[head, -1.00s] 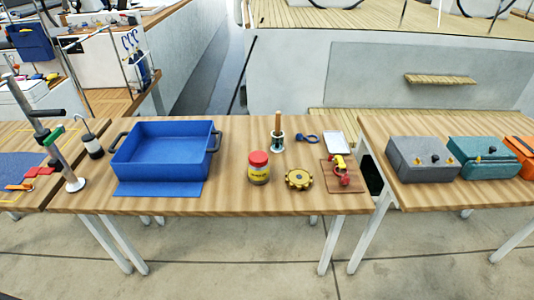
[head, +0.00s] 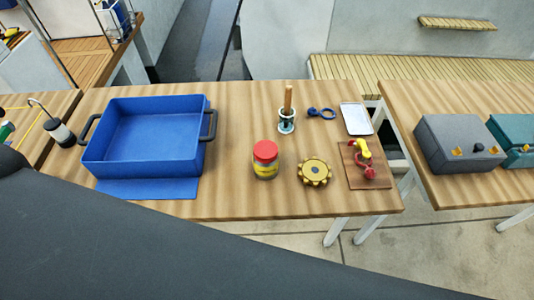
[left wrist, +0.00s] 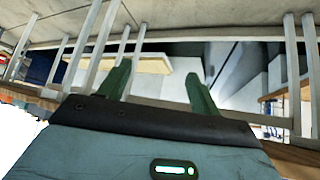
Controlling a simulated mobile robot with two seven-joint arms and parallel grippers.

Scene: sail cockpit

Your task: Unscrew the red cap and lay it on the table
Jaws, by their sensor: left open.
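The red cap (head: 265,150) sits on top of a jar (head: 265,167) with a yellow label, which stands upright on the wooden table (head: 235,203) near its front middle. My left gripper (left wrist: 158,85) is open and empty in the left wrist view, with its two green fingers apart. That view shows table legs, floor and walls, and neither the jar nor the cap. In the head view a dark arm link of mine crosses the lower part of the picture, and no gripper shows there. My right gripper is in neither view.
A blue bin (head: 150,140) stands left of the jar. A brass gear-like wheel (head: 314,171) lies right of it, beside a board (head: 366,178) with red and yellow parts. A wooden-handled tool (head: 287,110) stands behind. Bare table lies in front of the jar.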

